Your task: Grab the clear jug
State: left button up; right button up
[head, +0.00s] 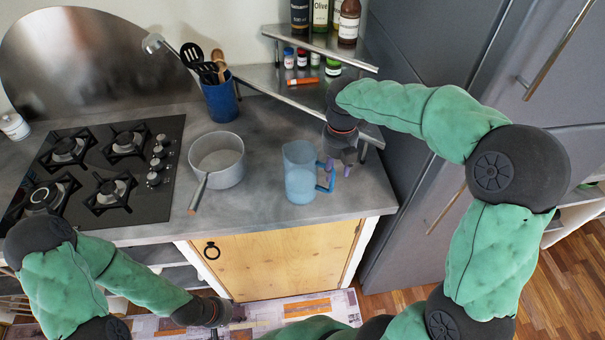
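The clear jug (300,178) is see-through with a blue tint and stands upright on the grey counter, near its front right corner. Its blue handle points right. My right gripper (337,167) reaches down from above at the handle, with its two fingertips apart. Whether a finger touches the handle is too small to tell. My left gripper (240,314) is low in front of the cabinet, well away from the jug; its fingers are too dark and small to read.
A saucepan (228,165) stands left of the jug, its handle pointing forward. A blue utensil pot (220,102) is behind it. The black gas hob (75,198) is at left. A metal shelf (300,94) with spice jars and bottles stands behind; a grey fridge (425,190) is at right.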

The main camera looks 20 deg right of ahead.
aim_at(333, 178)
jog(key=shift+w+f, duration=0.2)
jog(key=shift+f, duration=0.3)
jog(key=f, duration=0.1)
jog(key=f+b, duration=0.1)
jog(key=f, duration=0.1)
jog(key=f+b, duration=0.1)
jog(key=f, duration=0.1)
jog(key=shift+w, duration=0.3)
jog(key=shift+r, duration=0.1)
grip_shut()
